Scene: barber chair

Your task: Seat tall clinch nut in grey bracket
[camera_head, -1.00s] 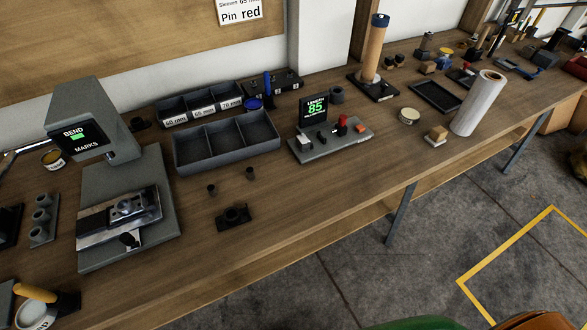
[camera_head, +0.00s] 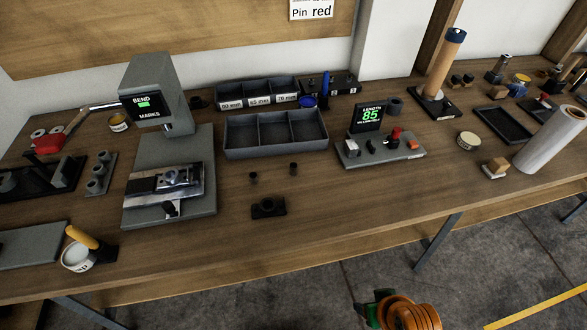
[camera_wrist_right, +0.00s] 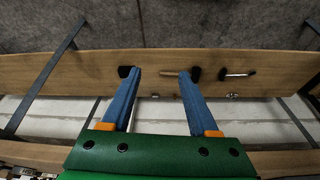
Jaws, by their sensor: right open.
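Two small dark cylinders, which may be nuts, stand apart on the bench; the left one (camera_head: 253,178) looks slightly smaller than the right one (camera_head: 293,168). In front of them lies a dark block with a round raised boss (camera_head: 268,207). A grey press (camera_head: 150,90) marked BEND holds a metallic plate-like piece (camera_head: 168,182) on its bed. I cannot tell which piece is the grey bracket. My right gripper (camera_wrist_right: 161,73) is open and empty in the right wrist view, its blue fingers apart. My left gripper is not in view.
A three-part grey tray (camera_head: 275,150) and labelled bins (camera_head: 257,92) stand behind the cylinders. A LENGTH gauge (camera_head: 380,150) is to the right. A pot (camera_head: 78,255) and a rack of cylinders (camera_head: 98,175) are left.

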